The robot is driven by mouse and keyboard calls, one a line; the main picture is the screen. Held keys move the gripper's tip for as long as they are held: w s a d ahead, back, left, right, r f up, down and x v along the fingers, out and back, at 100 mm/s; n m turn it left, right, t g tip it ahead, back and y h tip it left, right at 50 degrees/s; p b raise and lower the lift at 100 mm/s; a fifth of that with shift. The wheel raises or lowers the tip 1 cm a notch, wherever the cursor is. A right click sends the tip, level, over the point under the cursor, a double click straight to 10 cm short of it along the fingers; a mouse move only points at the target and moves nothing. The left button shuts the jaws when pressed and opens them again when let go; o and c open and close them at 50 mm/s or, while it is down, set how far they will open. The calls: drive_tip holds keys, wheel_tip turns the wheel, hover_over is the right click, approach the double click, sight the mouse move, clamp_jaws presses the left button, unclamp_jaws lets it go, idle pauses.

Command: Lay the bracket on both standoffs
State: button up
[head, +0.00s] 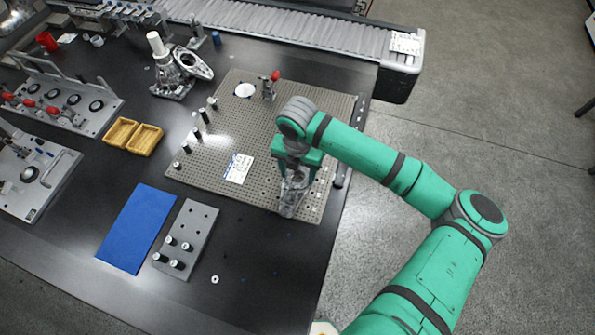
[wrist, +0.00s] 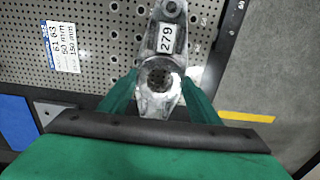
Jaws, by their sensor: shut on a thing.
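The bracket (wrist: 170,12) is a grey metal casting with a round boss and a white label reading 279. In the head view the bracket (head: 288,208) shows below my gripper (head: 293,178), at the right front corner of the perforated plate. In the wrist view my gripper (wrist: 160,80) is shut on the bracket, one green finger on each side of its round end. Standoffs under the bracket are not visible, and I cannot tell whether it touches anything below. Several dark posts with light tops, possibly standoffs, stand along the plate's left side (head: 197,134).
The perforated plate (head: 225,140) carries a white label card (head: 238,168) and a red-topped clamp (head: 269,86). A grey block with posts (head: 200,225) and a blue mat (head: 137,228) lie at front left. Yellow trays (head: 132,136) and metal castings (head: 170,82) stand farther back.

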drive_tip(key=shift+f, duration=0.15)
drive_tip(key=o, duration=1.6)
wheel_tip(320, 180, up, 11)
drive_tip(key=shift+f, duration=0.1)
